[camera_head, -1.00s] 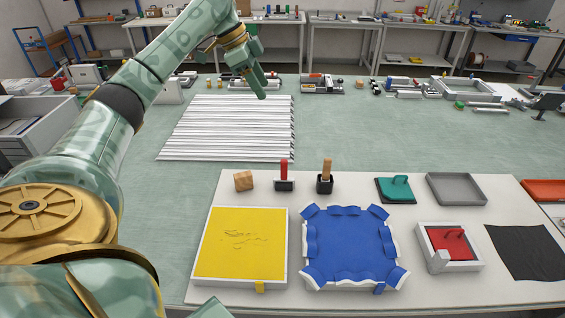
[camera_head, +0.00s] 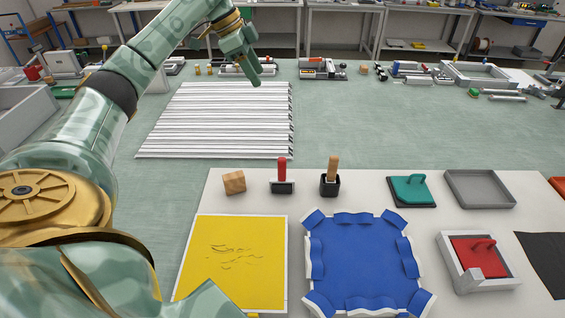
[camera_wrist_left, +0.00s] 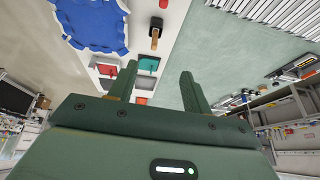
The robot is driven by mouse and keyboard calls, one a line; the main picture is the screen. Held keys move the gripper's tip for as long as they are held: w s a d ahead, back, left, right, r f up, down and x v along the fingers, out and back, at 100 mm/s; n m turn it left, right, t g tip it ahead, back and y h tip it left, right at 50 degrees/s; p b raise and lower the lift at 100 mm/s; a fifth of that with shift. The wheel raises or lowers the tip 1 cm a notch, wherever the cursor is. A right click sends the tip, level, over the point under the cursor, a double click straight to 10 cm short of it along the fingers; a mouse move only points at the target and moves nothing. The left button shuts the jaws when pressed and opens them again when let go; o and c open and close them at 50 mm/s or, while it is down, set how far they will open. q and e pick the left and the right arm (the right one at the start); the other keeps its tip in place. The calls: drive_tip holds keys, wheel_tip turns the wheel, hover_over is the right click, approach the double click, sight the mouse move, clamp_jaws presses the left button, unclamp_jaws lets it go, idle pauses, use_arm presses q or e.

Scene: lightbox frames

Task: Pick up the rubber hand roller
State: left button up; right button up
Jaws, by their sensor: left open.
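A red-handled tool (camera_head: 282,173) with a wide dark base stands upright on the white board; it looks like the rubber hand roller, though its roller part is too small to make out. Its red handle also shows at the top edge of the left wrist view (camera_wrist_left: 163,4). Just right of it, a wooden-handled tool (camera_head: 333,168) stands in a black holder and also shows in the left wrist view (camera_wrist_left: 155,32). My left gripper (camera_head: 255,74) is raised over the green table beyond the board, open and empty, apart from both tools. My right gripper is not in view.
A wooden block (camera_head: 234,182) sits left of the red-handled tool. A yellow sheet (camera_head: 232,265) and a blue cloth-lined frame (camera_head: 365,262) lie in front. A teal pad (camera_head: 411,189), grey tray (camera_head: 480,188) and red pad (camera_head: 474,250) are at right. White slats (camera_head: 215,120) lie behind.

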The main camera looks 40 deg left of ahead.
use_arm(q)
drive_tip(key=b, duration=1.3)
approach(284, 167)
drive_tip(key=shift+g, duration=0.4)
drive_tip(key=w+f+b, duration=0.1)
drive_tip(key=b, duration=0.1)
drive_tip(key=w+f+b, duration=0.1)
drive_tip(key=f+b, duration=0.1)
drive_tip(key=w+f+b, duration=0.1)
drive_tip(key=f+b, duration=0.1)
drive_tip(key=shift+d+f, duration=0.1)
drive_tip(key=shift+f, duration=0.15)
drive_tip(key=b+x, duration=0.3)
drive_tip(key=x, duration=0.2)
drive_tip(key=shift+s, duration=0.15)
drive_tip(key=shift+d+f+b, duration=0.2)
drive_tip(key=shift+f+b, duration=0.05)
drive_tip(key=shift+b, duration=0.1)
drive_tip(key=shift+r, duration=0.2)
drive_tip(key=c, duration=1.1)
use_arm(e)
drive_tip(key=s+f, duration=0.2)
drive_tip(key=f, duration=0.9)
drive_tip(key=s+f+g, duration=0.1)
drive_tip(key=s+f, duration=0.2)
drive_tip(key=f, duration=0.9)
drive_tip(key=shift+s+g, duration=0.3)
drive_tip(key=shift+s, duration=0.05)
